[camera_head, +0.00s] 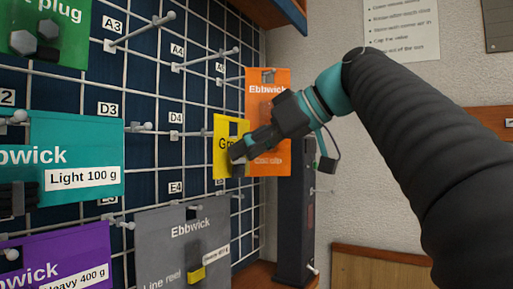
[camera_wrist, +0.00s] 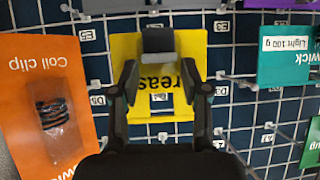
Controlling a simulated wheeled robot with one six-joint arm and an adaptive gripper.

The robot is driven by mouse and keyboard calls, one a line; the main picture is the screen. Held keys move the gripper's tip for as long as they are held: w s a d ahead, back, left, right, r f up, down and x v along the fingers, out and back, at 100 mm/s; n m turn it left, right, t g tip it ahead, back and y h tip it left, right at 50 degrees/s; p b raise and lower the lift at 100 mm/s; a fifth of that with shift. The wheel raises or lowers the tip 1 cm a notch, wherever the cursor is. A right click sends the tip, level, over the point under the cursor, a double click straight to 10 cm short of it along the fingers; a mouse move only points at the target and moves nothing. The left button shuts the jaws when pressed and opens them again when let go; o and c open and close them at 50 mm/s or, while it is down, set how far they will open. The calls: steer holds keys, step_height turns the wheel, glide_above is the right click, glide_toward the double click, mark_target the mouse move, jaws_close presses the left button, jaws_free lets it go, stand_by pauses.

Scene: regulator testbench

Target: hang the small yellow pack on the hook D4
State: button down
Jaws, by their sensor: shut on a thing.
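The small yellow pack (camera_head: 219,168) is held in front of the grid, just right of hook D4 and in front of part of the orange pack in the head view. My gripper (camera_head: 240,150) is shut on it. In the wrist view the yellow pack (camera_wrist: 190,50) appears upside down between my fingers (camera_wrist: 160,95), with its lettering partly covered. Hook D4 (camera_head: 178,134) sticks out below its D4 label (camera_head: 176,118) and looks bare. The pack and this hook look apart in the head view; their depth gap is hard to judge.
An orange Ebbwick pack (camera_head: 270,85) hangs close behind and right of my gripper. A teal Light 100 g pack (camera_head: 75,150), a grey line reel pack (camera_head: 150,245) and a purple pack (camera_head: 60,250) hang left and below. Hook A4 (camera_head: 205,59) protrudes above.

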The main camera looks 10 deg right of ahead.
mark_target(226, 150)
steer(key=shift+w+a+f+p, duration=0.1)
steer(key=shift+w+a+p, duration=0.05)
steer(key=shift+w+a, duration=0.8)
steer(key=shift+w+a+f+p, duration=0.15)
steer(key=shift+w+a, duration=0.5)
steer(key=shift+a, duration=0.45)
steer(key=shift+w+a+f, duration=0.3)
steer(key=shift+w+a, duration=0.05)
steer(key=shift+a, duration=0.15)
steer(key=shift+c, duration=2.4)
jaws_free()
steer(key=v, duration=1.2)
